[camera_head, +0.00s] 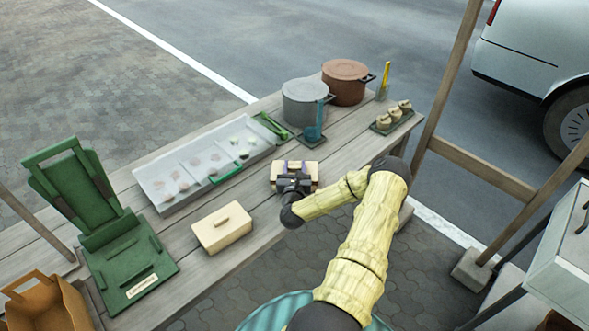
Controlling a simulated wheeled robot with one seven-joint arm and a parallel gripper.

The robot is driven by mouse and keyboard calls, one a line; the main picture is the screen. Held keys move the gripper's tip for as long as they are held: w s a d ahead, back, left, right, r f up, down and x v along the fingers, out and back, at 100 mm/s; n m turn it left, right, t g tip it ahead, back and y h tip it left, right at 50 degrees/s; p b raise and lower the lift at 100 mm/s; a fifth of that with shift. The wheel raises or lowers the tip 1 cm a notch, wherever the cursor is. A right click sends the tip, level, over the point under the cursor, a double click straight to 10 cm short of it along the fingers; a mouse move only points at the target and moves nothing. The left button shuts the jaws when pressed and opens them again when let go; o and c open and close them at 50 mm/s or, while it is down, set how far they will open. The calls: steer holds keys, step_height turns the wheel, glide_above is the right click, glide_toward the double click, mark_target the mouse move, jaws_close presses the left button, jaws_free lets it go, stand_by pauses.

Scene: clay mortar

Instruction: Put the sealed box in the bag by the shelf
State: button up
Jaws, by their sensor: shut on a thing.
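My gripper (294,172) is shut on a small cream box (311,171) near the front edge of the wooden table. A second cream box (222,230) with a lid and a raised handle sits on the table to the left. A brown bag (42,303) with a handle stands at the lower left, cut off by the picture edge.
A green stand (125,262) with a label lies between the bag and the lidded box. Wooden posts (447,85) rise at right.

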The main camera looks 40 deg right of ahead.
steer(key=shift+f, duration=0.5)
steer(key=shift+f, duration=0.15)
steer(key=o, duration=1.3)
steer(key=shift+c, duration=0.2)
steer(key=shift+s+a, duration=0.1)
steer(key=b+v, duration=0.1)
steer(key=v, duration=0.9)
steer(key=shift+s+a+b, duration=0.2)
steer(key=shift+s+b, duration=0.05)
steer(key=shift+b, duration=0.05)
steer(key=shift+s+a, duration=0.35)
steer(key=shift+s, duration=0.1)
